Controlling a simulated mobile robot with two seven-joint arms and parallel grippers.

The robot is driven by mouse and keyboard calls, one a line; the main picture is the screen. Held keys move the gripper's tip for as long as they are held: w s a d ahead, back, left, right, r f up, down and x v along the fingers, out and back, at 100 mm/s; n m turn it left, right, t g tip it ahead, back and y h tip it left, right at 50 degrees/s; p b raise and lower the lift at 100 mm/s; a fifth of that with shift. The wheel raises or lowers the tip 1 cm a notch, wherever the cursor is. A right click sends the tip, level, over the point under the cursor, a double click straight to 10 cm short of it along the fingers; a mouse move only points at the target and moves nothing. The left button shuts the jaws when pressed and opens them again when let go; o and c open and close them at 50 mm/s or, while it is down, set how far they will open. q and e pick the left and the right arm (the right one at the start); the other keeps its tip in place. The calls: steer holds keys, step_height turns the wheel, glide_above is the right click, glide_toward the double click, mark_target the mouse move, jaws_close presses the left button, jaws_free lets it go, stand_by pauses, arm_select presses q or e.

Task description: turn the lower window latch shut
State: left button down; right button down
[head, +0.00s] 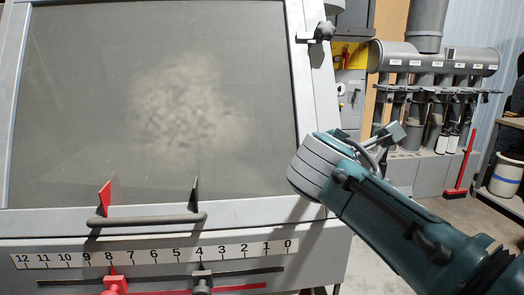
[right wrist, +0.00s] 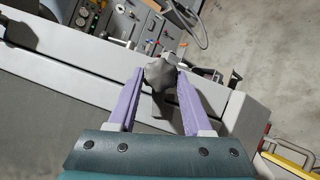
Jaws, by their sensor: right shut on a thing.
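My right gripper (right wrist: 159,76) is shut on the grey lobed knob of the lower window latch (right wrist: 160,71) in the right wrist view. One purple finger is on each side of the knob. In the head view my right arm comes in from the lower right to the right edge of the window frame (head: 306,92), and my wrist hides the lower latch and the fingers. The window pane (head: 90,90) is dusty and grey. The upper latch (head: 323,31) shows at the frame's top right, with a dark knob. My left gripper is in neither view.
A dark handle bar (head: 147,220) runs along the window's lower edge, above a numbered scale (head: 150,254) with red and black pointers. Grey pipework (head: 430,62) and a red broom (head: 461,165) stand at the right. Open floor (head: 430,225) lies beyond my arm.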

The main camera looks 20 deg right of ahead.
steer(key=shift+w+r+m+g+p, duration=0.15)
steer(key=shift+m+g+p, duration=0.25)
steer(key=shift+m+g, duration=0.7)
steer(key=shift+m+t, duration=0.3)
steer(key=shift+m, duration=0.2)
steer(key=shift+y, duration=0.3)
steer(key=shift+c, duration=1.6)
jaws_free()
steer(key=p+v, duration=0.1)
steer(key=v, duration=0.9)
